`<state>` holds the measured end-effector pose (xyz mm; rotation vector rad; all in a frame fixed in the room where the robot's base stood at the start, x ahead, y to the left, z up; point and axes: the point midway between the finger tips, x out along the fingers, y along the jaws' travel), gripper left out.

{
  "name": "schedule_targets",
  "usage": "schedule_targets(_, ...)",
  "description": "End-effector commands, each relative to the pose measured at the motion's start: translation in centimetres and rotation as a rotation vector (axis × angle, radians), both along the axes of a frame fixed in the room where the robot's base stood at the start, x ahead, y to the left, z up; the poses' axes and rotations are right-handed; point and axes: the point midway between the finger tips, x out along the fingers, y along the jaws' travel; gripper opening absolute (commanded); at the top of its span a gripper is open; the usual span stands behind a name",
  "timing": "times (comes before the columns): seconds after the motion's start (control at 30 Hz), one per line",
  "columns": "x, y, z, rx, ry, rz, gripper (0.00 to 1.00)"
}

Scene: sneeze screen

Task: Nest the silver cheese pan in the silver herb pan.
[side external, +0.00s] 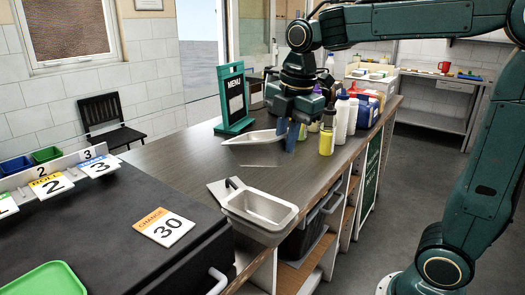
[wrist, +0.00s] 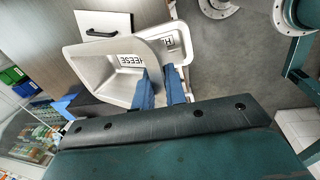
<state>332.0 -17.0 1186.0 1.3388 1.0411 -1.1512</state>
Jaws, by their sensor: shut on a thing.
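The silver cheese pan (wrist: 98,75), marked CHEESE inside, is in my gripper (wrist: 162,88). My blue fingers are shut on its right-hand wall in the wrist view. In the side view the cheese pan (side external: 252,137) hangs off the counter, beside my gripper (side external: 292,135). The silver herb pan (side external: 258,208) sits at the near end of the counter and looks empty. In the wrist view the herb pan (wrist: 172,42) shows behind the cheese pan, which hides most of it and all but the start of its label. The two pans are apart.
A flat lid or panel with a black handle (side external: 233,183) lies beside the herb pan. A green menu sign (side external: 235,97) stands at the back. A yellow bottle (side external: 327,140) and white bottles (side external: 342,118) stand close to my gripper's right.

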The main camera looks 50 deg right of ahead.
Motion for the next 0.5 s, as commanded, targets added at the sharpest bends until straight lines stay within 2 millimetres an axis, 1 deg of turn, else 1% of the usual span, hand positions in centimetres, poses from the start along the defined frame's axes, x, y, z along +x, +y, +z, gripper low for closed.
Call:
schedule_targets(0.03, -0.6, 0.7, 0.0, -0.001, -0.012, 0.022, 0.0)
schedule_targets(0.1, -1.4, 1.5, -0.1, -0.002, -0.023, 0.047, 0.0)
schedule_targets(0.27, -2.9, 2.9, -0.5, -0.001, -0.042, 0.098, 0.0)
schedule_targets(0.3, -2.8, 2.8, -1.3, -0.002, -0.038, 0.091, 0.0)
schedule_targets(0.5, -2.7, 2.7, -3.8, -0.001, -0.048, 0.089, 0.0)
